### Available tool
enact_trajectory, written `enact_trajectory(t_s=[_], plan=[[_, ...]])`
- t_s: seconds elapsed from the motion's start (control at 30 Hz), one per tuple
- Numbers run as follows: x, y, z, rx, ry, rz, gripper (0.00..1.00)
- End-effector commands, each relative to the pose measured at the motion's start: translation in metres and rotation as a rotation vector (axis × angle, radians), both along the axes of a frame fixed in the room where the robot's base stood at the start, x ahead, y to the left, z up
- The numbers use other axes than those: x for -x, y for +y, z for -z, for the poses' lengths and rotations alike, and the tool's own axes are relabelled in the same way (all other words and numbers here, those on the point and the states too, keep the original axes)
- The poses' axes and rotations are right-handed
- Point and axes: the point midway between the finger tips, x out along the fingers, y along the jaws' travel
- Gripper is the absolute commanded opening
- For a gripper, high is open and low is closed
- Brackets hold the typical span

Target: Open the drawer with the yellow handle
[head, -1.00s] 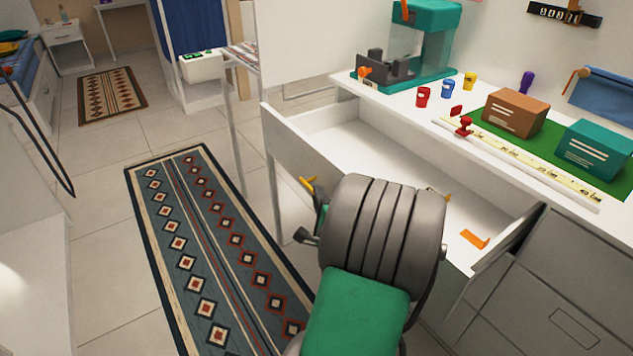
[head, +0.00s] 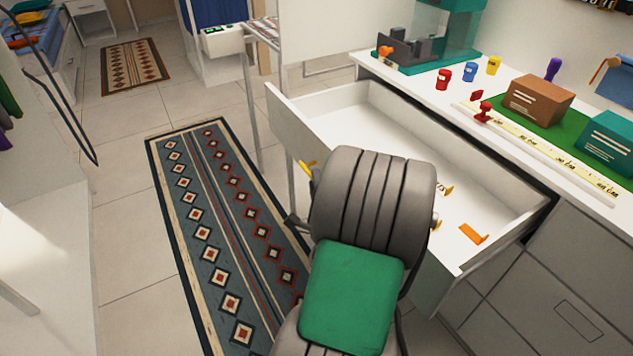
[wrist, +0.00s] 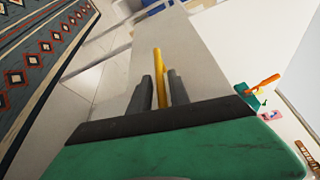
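The drawer (head: 385,135) is white and stands pulled out from under the white desk, its inside in plain view. Its yellow handle (head: 307,168) shows at the left of my arm on the drawer's front; my arm hides the rest. In the wrist view the yellow handle (wrist: 159,75) stands between the two dark fingers of my gripper (wrist: 161,90), which sit close on both sides of it. My gripper looks shut on the handle. In the head view the fingers are hidden behind my grey and green arm.
An orange piece (head: 473,234) lies in the drawer. The desk (head: 440,105) holds a teal machine (head: 455,35), small coloured jars, a ruler and two boxes. Grey cabinet fronts (head: 540,290) are at right. A patterned rug (head: 225,240) lies on open floor at left.

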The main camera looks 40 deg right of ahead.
Motion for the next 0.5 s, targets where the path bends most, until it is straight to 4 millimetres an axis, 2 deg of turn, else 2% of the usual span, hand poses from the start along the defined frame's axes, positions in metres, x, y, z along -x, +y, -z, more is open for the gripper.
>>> enact_trajectory(t_s=[0.1, 0.37, 0.5], plan=[[0.000, 0.000, 0.000, 0.001, -0.001, 0.000, 0.32], [0.001, 0.000, -0.001, 0.001, -0.001, 0.000, 0.32], [0.012, 0.007, 0.000, 0.001, -0.001, 0.003, 0.32]])
